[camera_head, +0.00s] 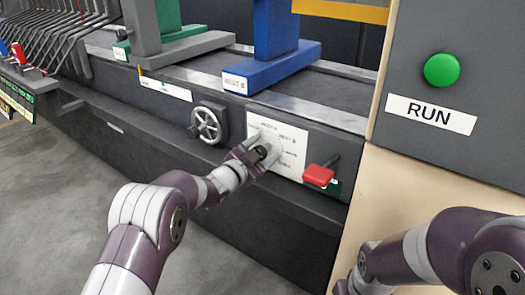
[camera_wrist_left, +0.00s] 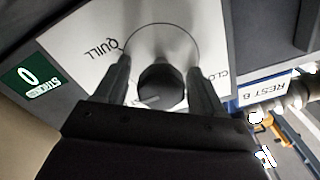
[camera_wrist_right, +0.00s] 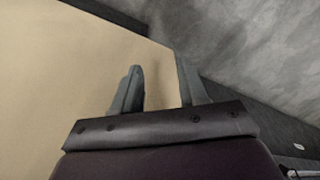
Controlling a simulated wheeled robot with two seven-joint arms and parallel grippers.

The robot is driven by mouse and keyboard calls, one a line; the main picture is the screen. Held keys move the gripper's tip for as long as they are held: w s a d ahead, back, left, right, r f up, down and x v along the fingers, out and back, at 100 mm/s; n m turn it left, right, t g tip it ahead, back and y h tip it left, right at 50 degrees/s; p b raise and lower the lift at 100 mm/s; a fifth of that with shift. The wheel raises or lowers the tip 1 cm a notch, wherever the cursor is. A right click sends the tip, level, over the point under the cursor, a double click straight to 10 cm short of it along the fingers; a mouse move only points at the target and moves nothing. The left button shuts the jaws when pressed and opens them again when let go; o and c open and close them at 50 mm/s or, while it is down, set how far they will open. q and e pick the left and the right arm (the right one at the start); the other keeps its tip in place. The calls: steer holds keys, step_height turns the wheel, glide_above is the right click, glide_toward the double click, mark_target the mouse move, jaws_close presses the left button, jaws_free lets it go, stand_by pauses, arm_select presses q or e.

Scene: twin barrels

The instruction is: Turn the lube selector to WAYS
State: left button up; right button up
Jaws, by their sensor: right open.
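The lube selector is a dark round knob (camera_wrist_left: 162,86) on a white label plate (camera_head: 292,152) on the machine's front. A circle is printed around the knob, with QUILL and a partly hidden word starting "CLO" legible in the left wrist view. I cannot make out WAYS. A pale mark shows near the knob's lower edge. My left gripper (camera_head: 258,148) is at the plate, its fingers (camera_wrist_left: 158,64) on either side of the knob with narrow gaps, so it looks open around it. My right gripper (camera_wrist_right: 159,66) is open and empty, beside a beige panel.
A handwheel (camera_head: 207,124) is left of the plate, and a red-handled lever (camera_head: 319,175) is right of it. A blue rest (camera_head: 270,66) stands above. A grey panel with a green RUN button (camera_head: 442,70) is at the right. Grey floor lies at lower left.

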arm_select(q)
steer(key=p+v, duration=0.3)
steer(key=v, duration=0.9)
steer(key=shift+s+a+p, duration=0.2)
steer(key=shift+s+p, duration=0.1)
steer(key=shift+f, duration=0.1)
